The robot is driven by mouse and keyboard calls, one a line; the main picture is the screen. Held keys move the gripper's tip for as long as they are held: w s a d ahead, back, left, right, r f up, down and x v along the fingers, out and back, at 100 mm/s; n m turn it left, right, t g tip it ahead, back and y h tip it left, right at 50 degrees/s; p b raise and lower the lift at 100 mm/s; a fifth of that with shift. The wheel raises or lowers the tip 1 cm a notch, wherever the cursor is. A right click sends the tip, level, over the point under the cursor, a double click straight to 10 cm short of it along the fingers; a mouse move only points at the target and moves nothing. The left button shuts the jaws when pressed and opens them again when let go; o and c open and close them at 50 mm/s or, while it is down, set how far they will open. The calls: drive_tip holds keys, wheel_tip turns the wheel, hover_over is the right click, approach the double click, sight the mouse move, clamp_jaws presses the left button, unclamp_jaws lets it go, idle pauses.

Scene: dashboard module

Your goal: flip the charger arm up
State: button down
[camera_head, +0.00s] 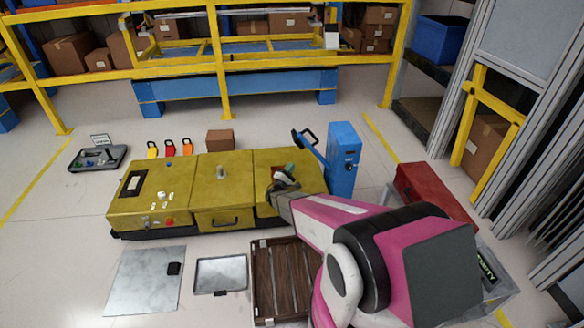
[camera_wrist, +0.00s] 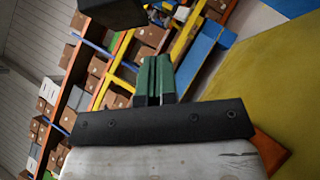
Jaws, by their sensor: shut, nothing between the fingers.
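The blue charger post (camera_head: 343,160) stands at the right end of the yellow module. Its blue charger arm (camera_head: 312,150) slants up and to the left from the post, with a dark looped handle (camera_head: 305,136) at its end. My gripper (camera_head: 289,170) is over the right part of the module, below and left of the charger arm in the head view, and appears apart from it. In the wrist view my gripper's green fingers (camera_wrist: 155,78) are together with nothing between them. The charger arm is not clearly identifiable there. My gripper hides part of the module's right top.
The yellow module (camera_head: 170,200) has a panel with small parts on its left. A brown box (camera_head: 220,140) and small padlock-like items (camera_head: 170,148) stand behind it. A wooden crate (camera_head: 262,290) and metal trays (camera_head: 222,273) lie in front. A red box (camera_head: 430,190) is right.

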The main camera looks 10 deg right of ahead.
drive_tip(key=w+d+r, duration=0.5)
drive_tip(key=d, duration=0.2)
drive_tip(key=shift+d+r, duration=0.15)
drive_tip(key=shift+r, duration=0.05)
drive_tip(key=shift+r, duration=0.1)
drive_tip(key=d+r+m+g, duration=0.4)
drive_tip(key=d+m, duration=0.1)
drive_tip(key=d, duration=0.2)
drive_tip(key=shift+r, duration=0.35)
drive_tip(key=shift+d, duration=0.1)
